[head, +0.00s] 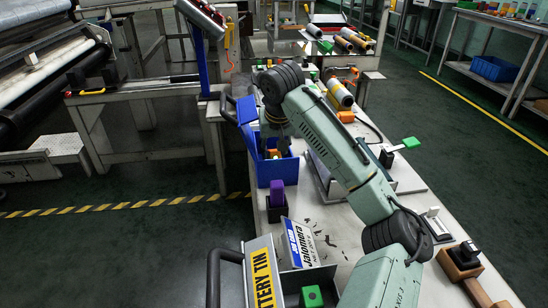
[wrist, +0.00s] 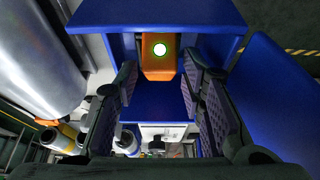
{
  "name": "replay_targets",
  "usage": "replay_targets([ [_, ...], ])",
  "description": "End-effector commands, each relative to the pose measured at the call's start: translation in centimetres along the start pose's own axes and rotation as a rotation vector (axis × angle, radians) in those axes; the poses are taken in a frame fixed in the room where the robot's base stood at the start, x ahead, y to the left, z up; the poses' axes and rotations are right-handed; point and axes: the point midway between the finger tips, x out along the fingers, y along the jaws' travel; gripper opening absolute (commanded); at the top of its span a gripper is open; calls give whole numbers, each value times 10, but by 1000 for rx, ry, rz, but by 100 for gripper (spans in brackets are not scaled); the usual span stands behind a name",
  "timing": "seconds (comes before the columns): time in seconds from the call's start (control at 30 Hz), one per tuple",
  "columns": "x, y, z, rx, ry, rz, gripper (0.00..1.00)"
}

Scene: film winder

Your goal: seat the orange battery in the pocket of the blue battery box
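The blue battery box (head: 277,171) stands on the bench, with my gripper (head: 276,146) at its open top. The orange battery (wrist: 158,60) shows a bright round end and sits upright against the blue inside the box, beyond the fingertips. My gripper's fingers (wrist: 165,100) are apart, one on each side below the battery, with a gap showing between. Whether the battery is fully down in the pocket I cannot tell.
A purple block (head: 277,189) in a black holder stands just in front of the box. Nearer are a blue-and-white sign (head: 302,243) and a tin labelled battery tin (head: 263,277) with a green block (head: 312,296). Rolls and an orange block (head: 346,116) lie beyond my arm.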

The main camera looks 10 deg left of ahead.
Motion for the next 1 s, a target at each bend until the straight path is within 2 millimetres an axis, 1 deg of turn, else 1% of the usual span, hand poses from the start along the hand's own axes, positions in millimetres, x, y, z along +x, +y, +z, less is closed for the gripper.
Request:
replay_targets([
  [0.07, 3, 0, 0, 0, 1, 0, 37],
  [0.27, 3, 0, 0, 0, 1, 0, 37],
  [0.8, 2, 0, 0, 0, 1, 0, 1],
  [1.0, 2, 0, 0, 0, 2, 0, 0],
])
